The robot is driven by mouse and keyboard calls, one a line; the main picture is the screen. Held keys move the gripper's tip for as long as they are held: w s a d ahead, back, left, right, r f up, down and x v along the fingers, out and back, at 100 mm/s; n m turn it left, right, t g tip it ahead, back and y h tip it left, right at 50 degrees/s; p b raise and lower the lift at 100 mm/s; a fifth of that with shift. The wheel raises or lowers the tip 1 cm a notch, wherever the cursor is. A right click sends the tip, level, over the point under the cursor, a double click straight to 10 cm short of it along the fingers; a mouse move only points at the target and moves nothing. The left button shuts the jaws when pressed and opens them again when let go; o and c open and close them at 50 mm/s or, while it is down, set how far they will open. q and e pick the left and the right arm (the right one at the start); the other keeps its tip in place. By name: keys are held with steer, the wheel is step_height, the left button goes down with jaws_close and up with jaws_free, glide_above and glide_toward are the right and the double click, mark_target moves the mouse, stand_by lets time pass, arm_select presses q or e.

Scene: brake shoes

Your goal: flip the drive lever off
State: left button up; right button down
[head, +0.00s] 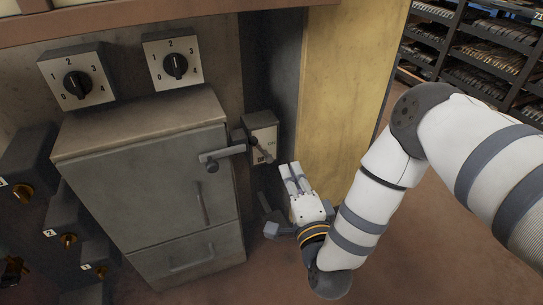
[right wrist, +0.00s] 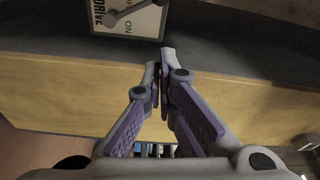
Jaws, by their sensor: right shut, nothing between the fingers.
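The drive lever's box (head: 262,132) is mounted right of the grey cabinet, with a pale front plate and a dark lever (head: 262,151). In the right wrist view its plate (right wrist: 140,22) shows at the top edge, with DRIVE, OFF and ON lettering. The lever (right wrist: 126,13) crosses the plate at a slant; its end is cut off or unclear, so I cannot tell its setting. My right gripper (head: 289,172) is below and right of the box, apart from it. Its fingers (right wrist: 160,68) are together and empty. My left gripper is out of view.
The grey cabinet (head: 150,185) has a protruding handle (head: 222,155) left of the lever box. Two rotary dials (head: 77,84) (head: 175,64) sit above it. A yellow panel (head: 345,90) stands right of the box. Shelves (head: 485,60) stand at the far right, with open floor before them.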

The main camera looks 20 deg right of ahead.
mark_target(264, 154)
arm_select(q)
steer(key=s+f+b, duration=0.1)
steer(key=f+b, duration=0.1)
steer(key=b, duration=0.1)
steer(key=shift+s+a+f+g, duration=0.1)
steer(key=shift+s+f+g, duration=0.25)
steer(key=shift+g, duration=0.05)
arm_select(e)
steer(key=w+a, duration=0.1)
steer(key=w, duration=0.8)
steer(key=shift+w+a+f, duration=0.2)
steer(key=shift+w+a, duration=0.1)
steer(key=n, duration=0.1)
steer(key=a+n+p, duration=0.1)
steer(key=shift+a+f+n, duration=0.15)
steer(key=shift+a+n, duration=0.15)
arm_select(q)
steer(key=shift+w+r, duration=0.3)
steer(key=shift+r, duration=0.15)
arm_select(e)
steer(key=shift+f, duration=0.15)
steer(key=shift+s+d, duration=0.1)
